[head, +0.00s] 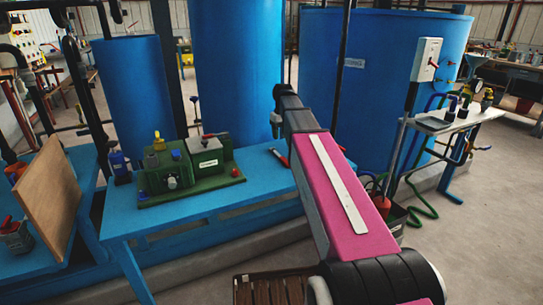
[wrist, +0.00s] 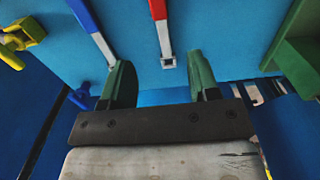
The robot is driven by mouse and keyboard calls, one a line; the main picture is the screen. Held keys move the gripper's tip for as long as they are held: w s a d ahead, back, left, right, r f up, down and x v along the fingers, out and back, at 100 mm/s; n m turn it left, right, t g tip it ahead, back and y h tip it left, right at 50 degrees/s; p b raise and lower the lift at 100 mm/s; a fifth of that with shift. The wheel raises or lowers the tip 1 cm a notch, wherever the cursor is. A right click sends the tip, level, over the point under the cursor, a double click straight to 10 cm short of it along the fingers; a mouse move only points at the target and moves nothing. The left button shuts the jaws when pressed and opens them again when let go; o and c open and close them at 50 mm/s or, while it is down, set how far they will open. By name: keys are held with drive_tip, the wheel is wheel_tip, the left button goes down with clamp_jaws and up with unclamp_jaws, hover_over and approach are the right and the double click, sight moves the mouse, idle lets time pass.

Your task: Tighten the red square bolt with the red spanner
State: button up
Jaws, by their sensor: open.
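The red spanner (wrist: 159,22) lies on the blue table in the wrist view, with a red handle, a grey shaft and a square end pointing toward my gripper. A red handle (head: 279,157) shows on the table beside my arm in the head view. My gripper (wrist: 160,62) is open and empty; the spanner's square end appears between its two green fingers. In the head view my gripper (head: 276,132) points down over the table. A small red part (head: 235,172) sits on the green machine's base; I cannot tell whether it is the red square bolt.
The green machine (head: 190,165) stands on the blue table (head: 215,204), left of my gripper. A blue-handled tool (wrist: 85,16) lies left of the spanner, near the left finger. Blue tanks (head: 236,70) rise behind the table. A wooden board (head: 48,198) leans at left.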

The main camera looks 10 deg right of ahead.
hover_over(282, 157)
drive_tip(key=f, duration=0.5)
drive_tip(key=shift+w+a+f, duration=0.1)
drive_tip(key=shift+w+f, duration=0.15)
drive_tip(key=shift+w, duration=0.05)
drive_tip(key=shift+s+f, duration=0.15)
drive_tip(key=shift+f, duration=1.2)
drive_tip(key=shift+s+f, duration=0.15)
drive_tip(key=shift+f, duration=1.15)
clamp_jaws()
